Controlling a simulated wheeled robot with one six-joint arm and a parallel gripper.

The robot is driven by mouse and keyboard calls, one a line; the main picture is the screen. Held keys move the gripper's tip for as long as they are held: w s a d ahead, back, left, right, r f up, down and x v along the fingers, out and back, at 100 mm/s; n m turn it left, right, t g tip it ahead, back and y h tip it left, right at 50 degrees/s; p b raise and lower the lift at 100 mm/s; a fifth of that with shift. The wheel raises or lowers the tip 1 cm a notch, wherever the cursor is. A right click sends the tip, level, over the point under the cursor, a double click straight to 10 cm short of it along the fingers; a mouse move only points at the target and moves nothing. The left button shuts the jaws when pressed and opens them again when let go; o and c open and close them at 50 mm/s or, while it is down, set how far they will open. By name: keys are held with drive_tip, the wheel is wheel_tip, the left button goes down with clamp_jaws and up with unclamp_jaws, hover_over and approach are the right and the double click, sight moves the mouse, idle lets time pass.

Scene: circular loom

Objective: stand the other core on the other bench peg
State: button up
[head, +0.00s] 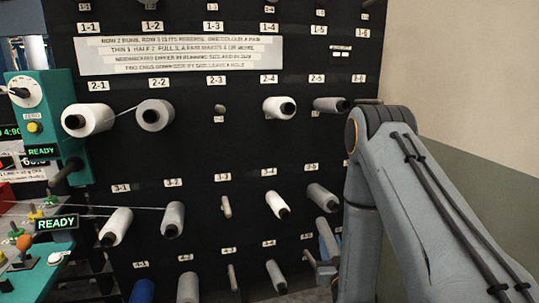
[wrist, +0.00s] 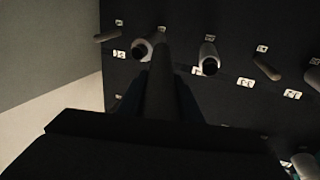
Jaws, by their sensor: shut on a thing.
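My gripper (wrist: 161,100) is at the centre of the wrist view, with dark bluish fingers on both sides of a dark, slim core (wrist: 160,72). It is shut on this core, which points away from the camera towards the rack. The picture is dark, so the core's lower end is hidden by the gripper body. In the head view my arm comes in from the right, and its end is largely out of sight near the rack's lower right. I cannot make out a bench peg in either view.
The black rack (head: 220,150) carries white and grey yarn spools, such as one at 2-2 (head: 155,115), and some bare pegs, such as 3-3 (head: 226,206). Threads run left from the spools. A teal control unit (head: 52,120) and a console with knobs stand at left.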

drive_tip(key=s, duration=0.2)
drive_tip(key=s+f, duration=0.1)
drive_tip(key=s, duration=0.2)
drive_tip(key=s+f, duration=0.1)
drive_tip(key=s, duration=0.2)
drive_tip(key=shift+s, duration=0.25)
drive_tip(key=shift+d, duration=0.1)
